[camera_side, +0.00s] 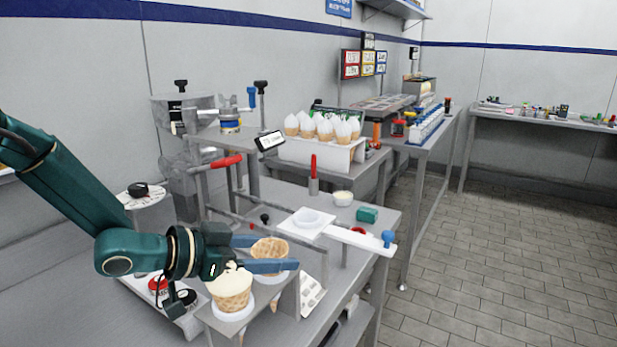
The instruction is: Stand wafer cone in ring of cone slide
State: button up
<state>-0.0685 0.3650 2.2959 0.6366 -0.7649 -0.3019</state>
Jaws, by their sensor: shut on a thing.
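My gripper (278,254) is shut on an empty wafer cone (270,246), one blue-grey finger on each side of it. The cone is upright with its open mouth up. It is over the right-hand place of a metal cone stand (288,302); a tip shows below the stand's top, but I cannot tell whether the cone still rests in its ring. The cone slide (345,235) is a white plate with a blue knob, right of and beyond my gripper. Its round ring (308,217) looks empty.
A cone filled with cream (231,288) stands in the same stand, close to my gripper. A grey rail (270,235) runs between my gripper and the slide. A red-handled tool (313,175), a small cup (343,198) and a green block (367,215) are behind the slide.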

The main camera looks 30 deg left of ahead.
jog(key=shift+r, duration=0.1)
jog(key=shift+d+r, duration=0.1)
jog(key=shift+r, duration=4.8)
